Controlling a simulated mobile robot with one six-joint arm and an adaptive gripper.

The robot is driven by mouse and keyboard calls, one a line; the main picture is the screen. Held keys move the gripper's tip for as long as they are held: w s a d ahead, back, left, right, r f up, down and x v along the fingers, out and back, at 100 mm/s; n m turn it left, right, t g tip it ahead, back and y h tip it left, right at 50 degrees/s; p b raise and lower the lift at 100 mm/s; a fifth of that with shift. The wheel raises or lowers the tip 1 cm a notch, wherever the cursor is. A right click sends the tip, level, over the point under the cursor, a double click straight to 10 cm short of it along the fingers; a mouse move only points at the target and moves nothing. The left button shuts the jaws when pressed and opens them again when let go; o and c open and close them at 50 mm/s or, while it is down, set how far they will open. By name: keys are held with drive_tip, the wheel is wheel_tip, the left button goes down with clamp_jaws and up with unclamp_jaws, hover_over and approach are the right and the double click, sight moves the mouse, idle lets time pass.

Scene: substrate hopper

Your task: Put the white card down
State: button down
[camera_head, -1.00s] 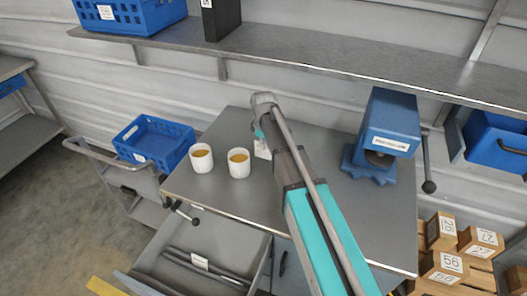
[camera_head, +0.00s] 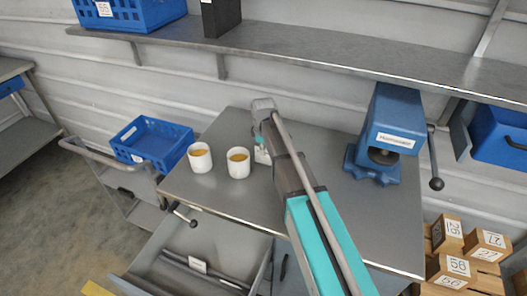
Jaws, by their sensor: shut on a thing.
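The white card (camera_head: 262,156) shows as a small pale piece at the end of my arm, just right of the right-hand white cup, low over the grey workbench top (camera_head: 215,205). My gripper (camera_head: 261,142) is at the card's upper edge and is shut on it. The fingertips are small and partly hidden by my own arm. I cannot tell whether the card touches the bench.
Two white cups (camera_head: 200,158) (camera_head: 238,162) with orange-brown contents stand left of my gripper. A blue press-like machine (camera_head: 390,130) stands at the bench's right. A drawer (camera_head: 200,255) is open in front. A shelf (camera_head: 300,55) runs above. Blue crate (camera_head: 152,142) on the left trolley.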

drive_tip(key=shift+f, duration=0.1)
drive_tip(key=c, duration=1.3)
unclamp_jaws()
drive_tip(key=o, duration=0.5)
wheel_tip(320, 180, up, 12)
drive_tip(key=p, duration=1.2)
